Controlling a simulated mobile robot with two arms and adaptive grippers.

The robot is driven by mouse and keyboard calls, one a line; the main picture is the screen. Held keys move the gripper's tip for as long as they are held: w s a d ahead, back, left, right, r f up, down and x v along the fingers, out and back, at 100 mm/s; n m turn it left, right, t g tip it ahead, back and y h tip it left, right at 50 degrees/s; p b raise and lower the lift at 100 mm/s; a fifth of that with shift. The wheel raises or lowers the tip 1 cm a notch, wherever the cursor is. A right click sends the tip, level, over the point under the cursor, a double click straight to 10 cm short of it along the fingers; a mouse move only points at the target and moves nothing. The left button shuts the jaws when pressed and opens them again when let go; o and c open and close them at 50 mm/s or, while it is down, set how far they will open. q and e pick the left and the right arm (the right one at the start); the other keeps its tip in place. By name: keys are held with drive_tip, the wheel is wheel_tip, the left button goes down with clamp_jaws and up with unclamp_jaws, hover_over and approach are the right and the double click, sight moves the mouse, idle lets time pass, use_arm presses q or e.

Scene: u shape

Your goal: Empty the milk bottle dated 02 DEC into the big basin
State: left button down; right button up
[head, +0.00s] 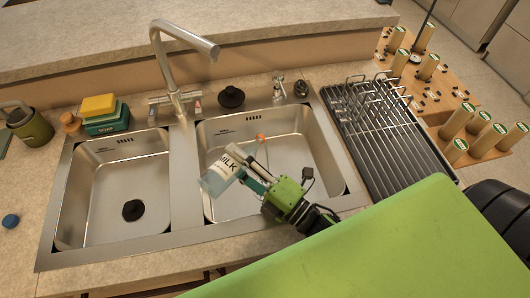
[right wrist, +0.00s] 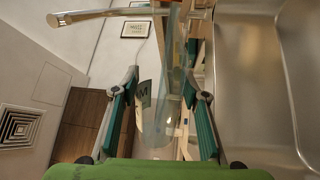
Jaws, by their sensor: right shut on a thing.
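My right gripper (head: 250,174) is shut on a clear milk bottle (head: 214,182) with a white MILK label. It holds the bottle tilted over the big basin (head: 300,155), the right-hand one of the two steel sinks. In the right wrist view the see-through bottle (right wrist: 160,125) stands between the two teal fingers of the gripper (right wrist: 162,95). Only part of the label shows there, and I cannot read a date. Whether milk is still in the bottle or flowing out I cannot tell. My left gripper is not in view.
The smaller basin (head: 95,185) is on the left with a black plug (head: 133,210). A tall faucet (head: 185,55) stands behind the divider. A wire drying rack (head: 385,130) is to the right. A blue cap (head: 11,221) lies on the left counter. A yellow sponge (head: 98,105) sits behind.

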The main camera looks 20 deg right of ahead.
drive_tip(key=shift+w+d+m+h+p, duration=0.15)
drive_tip(key=shift+m+p, duration=0.15)
drive_tip(key=shift+m, duration=0.4)
drive_tip(key=shift+d+m+h+p, duration=0.15)
drive_tip(key=shift+m+p, duration=0.15)
drive_tip(key=shift+m, duration=0.4)
idle(0.6)
drive_tip(key=shift+r+m+p, duration=0.25)
drive_tip(key=shift+m+p, duration=0.05)
drive_tip(key=shift+p, duration=0.05)
